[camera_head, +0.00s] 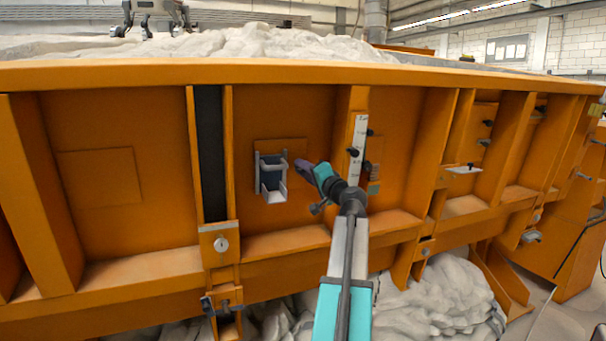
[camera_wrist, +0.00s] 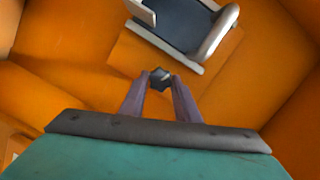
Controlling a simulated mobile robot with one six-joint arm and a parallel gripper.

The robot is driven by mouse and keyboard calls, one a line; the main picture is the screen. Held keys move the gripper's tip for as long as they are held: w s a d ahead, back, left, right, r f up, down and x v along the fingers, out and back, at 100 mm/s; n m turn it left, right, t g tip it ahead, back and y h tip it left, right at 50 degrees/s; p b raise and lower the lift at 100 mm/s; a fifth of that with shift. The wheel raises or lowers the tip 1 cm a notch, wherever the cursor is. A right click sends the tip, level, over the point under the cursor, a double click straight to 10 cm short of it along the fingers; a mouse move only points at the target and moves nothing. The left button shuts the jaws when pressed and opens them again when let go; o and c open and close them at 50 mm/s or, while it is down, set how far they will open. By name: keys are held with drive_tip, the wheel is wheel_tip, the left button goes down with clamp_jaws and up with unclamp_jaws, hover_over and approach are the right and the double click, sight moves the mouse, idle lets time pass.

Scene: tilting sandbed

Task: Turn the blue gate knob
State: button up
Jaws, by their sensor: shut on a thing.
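The gate knob (camera_wrist: 159,76) is a small, dark blue-grey star-shaped knob on the orange wall in the wrist view. My gripper (camera_wrist: 159,84) has its two purple fingers on either side of the knob, shut on it. In the head view my gripper (camera_head: 300,164) reaches to the orange wall just right of a grey bracket (camera_head: 271,178). The knob cannot be made out there, hidden at the fingertips. The bracket, with a dark panel inside a light frame, also shows at the top of the wrist view (camera_wrist: 186,24), just beyond the knob.
The orange sandbed side (camera_head: 90,170) has upright ribs. A rib with a white scale strip (camera_head: 357,145) and small dark knobs stands close behind my wrist. A dark vertical slot (camera_head: 210,150) is left of the bracket. White crumpled material lies below and on top.

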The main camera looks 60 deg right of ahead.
drive_tip(key=m, duration=0.5)
drive_tip(key=m+t, duration=0.1)
drive_tip(key=m, duration=0.4)
drive_tip(key=shift+w+f+m+t+h, duration=0.1)
drive_tip(key=shift+w+m+t+h, duration=0.05)
drive_tip(key=shift+m+t+h, duration=0.2)
idle(0.3)
drive_tip(key=o, duration=1)
drive_tip(key=shift+o, duration=0.2)
drive_tip(key=shift+f, duration=0.1)
drive_tip(key=shift+s+a+f, duration=0.1)
drive_tip(key=shift+s, duration=0.1)
drive_tip(key=v, duration=1.3)
drive_tip(key=shift+s+b, duration=0.15)
drive_tip(key=shift+b, duration=0.15)
